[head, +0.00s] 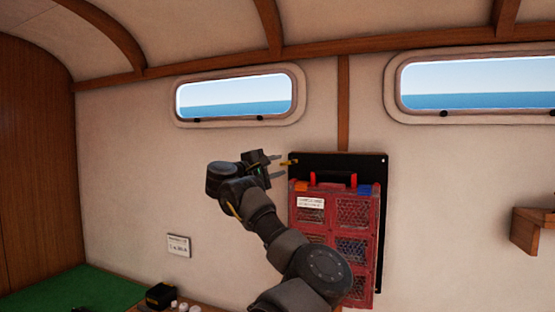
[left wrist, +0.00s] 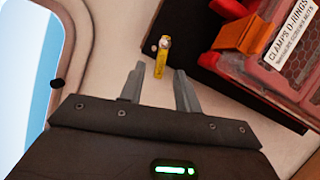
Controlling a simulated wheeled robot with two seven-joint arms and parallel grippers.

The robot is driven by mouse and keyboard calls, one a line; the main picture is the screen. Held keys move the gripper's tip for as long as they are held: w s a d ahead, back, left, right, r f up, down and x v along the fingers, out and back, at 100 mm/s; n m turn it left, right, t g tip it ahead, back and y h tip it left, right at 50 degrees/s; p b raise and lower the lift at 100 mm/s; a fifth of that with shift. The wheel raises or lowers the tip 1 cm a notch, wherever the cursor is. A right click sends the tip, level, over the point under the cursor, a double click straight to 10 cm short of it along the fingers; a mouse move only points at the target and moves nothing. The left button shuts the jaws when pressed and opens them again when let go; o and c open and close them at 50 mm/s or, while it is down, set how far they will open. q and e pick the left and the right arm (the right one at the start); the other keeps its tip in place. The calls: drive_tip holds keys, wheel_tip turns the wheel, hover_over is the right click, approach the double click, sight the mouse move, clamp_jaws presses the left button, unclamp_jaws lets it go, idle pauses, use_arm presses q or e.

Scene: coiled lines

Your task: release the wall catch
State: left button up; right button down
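The wall catch (head: 289,162) is a small yellow lever at the upper left edge of a black wall plate (head: 365,160). In the left wrist view the catch (left wrist: 160,58) stands just ahead of my open left gripper (left wrist: 158,82), roughly in line with the gap between the fingers. The fingers look apart from it. In the head view my left gripper (head: 278,165) points right at the catch from close by. My right gripper is out of view.
Two windows (head: 236,97) are above, with dark knobs on their lower frames. A wooden shelf (head: 532,232) juts out at the right. A green surface (head: 75,290) and small items lie below.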

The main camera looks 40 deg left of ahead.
use_arm(q)
drive_tip(key=shift+w, duration=0.8)
drive_tip(key=shift+c, duration=0.4)
clamp_jaws()
drive_tip(key=shift+a+r+m+g+b, duration=0.1)
drive_tip(key=shift+m+g+b, duration=0.2)
drive_tip(key=shift+m+b, duration=0.4)
drive_tip(key=shift+r+m, duration=0.45)
drive_tip(key=shift+m, duration=0.25)
drive_tip(key=shift+o, duration=0.4)
unclamp_jaws()
